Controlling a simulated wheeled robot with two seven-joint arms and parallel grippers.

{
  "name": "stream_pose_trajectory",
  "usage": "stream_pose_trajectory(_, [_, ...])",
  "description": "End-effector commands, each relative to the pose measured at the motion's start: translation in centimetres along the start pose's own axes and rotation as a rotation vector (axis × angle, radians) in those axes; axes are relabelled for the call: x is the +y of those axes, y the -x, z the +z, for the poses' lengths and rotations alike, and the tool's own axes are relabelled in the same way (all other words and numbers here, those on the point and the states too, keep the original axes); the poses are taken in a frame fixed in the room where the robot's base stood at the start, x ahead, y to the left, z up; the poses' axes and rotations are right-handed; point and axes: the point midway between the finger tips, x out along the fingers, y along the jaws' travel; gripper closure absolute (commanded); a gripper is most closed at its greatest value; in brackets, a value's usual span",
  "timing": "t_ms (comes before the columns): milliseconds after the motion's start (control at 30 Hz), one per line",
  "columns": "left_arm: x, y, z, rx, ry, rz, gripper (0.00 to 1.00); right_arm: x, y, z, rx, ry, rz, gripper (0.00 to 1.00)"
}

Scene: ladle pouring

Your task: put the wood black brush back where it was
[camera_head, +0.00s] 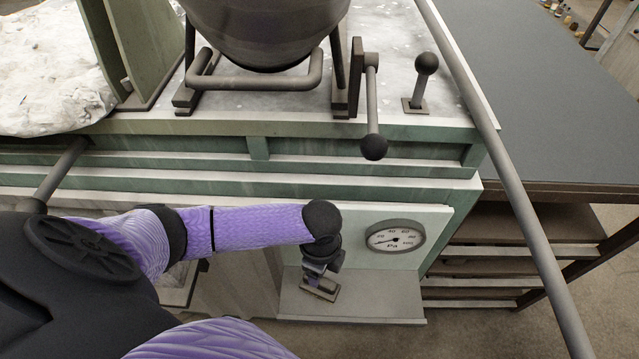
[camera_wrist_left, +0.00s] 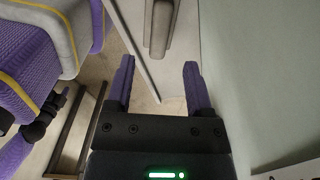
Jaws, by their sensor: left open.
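A small brown, dark-edged piece (camera_head: 321,290), which looks like the brush, lies on the pale ledge (camera_head: 365,306) below the gauge. My left gripper (camera_head: 318,271) reaches down just above it and partly covers it. In the left wrist view, a grey-brown bar-like thing (camera_wrist_left: 160,22) stands beyond the open fingertips; it may be the same brush. The left gripper (camera_wrist_left: 158,75) has its two purple fingers apart, with nothing between them. I cannot tell the brush's bristles from its handle.
A round gauge (camera_head: 395,237) is on the green machine front, right of my gripper. A lever with a black ball (camera_head: 374,146) hangs above. A large dark pot (camera_head: 265,30) stands on top. A long grey bar (camera_head: 520,200) slants down the right. The ledge's right part is clear.

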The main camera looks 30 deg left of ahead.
Motion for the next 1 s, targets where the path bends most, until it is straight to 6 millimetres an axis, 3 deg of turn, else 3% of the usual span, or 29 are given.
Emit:
stream_pose_trajectory(33, [-0.1,1.9,0.0,0.002,-0.002,-0.005,0.33,0.0,1.1,-0.1,0.002,-0.001,0.001,0.19])
stream_pose_trajectory(100, [-0.1,3.2,0.0,0.001,-0.001,-0.004,0.33,0.0,1.6,-0.2,0.002,-0.003,0.001,0.19])
stream_pose_trajectory(233, [0.0,4.6,0.0,0.001,-0.001,-0.001,0.33,-0.1,2.0,-0.3,0.003,-0.004,-0.001,0.19])
stream_pose_trajectory(1000, [0.0,4.7,0.0,0.000,0.000,0.000,0.33,-0.3,1.9,-0.4,0.005,0.000,-0.005,0.19])
